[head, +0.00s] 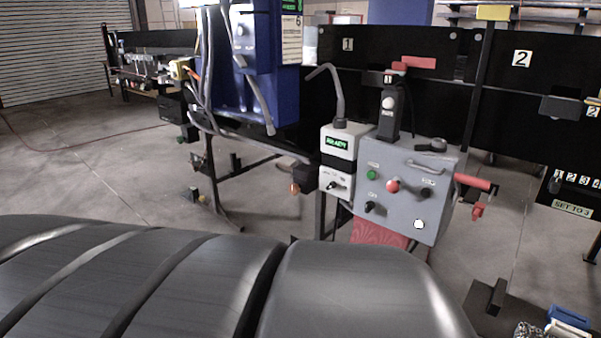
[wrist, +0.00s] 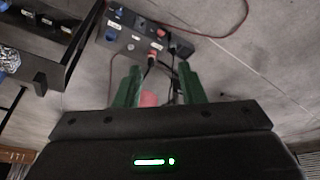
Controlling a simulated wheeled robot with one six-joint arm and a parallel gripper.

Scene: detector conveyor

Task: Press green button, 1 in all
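The green button (head: 371,175) is a small round button at the upper left of a grey control box's face (head: 407,205) in the head view. A red knob (head: 392,186) is to its right and a black switch is below it. In the wrist view my gripper (wrist: 158,78) has two green fingers, apart, with nothing held between them. A pink patch (wrist: 148,99) shows beyond the gap. I cannot make out the green button in the wrist view. My gripper is not visible in the head view.
A white box with a green display (head: 337,142) stands left of the grey box. A red handle (head: 472,182) sticks out at its right. Dark panels marked 1 and 2 stand behind. In the wrist view, a dark box with knobs (wrist: 130,40) and a cable lie beyond the fingers.

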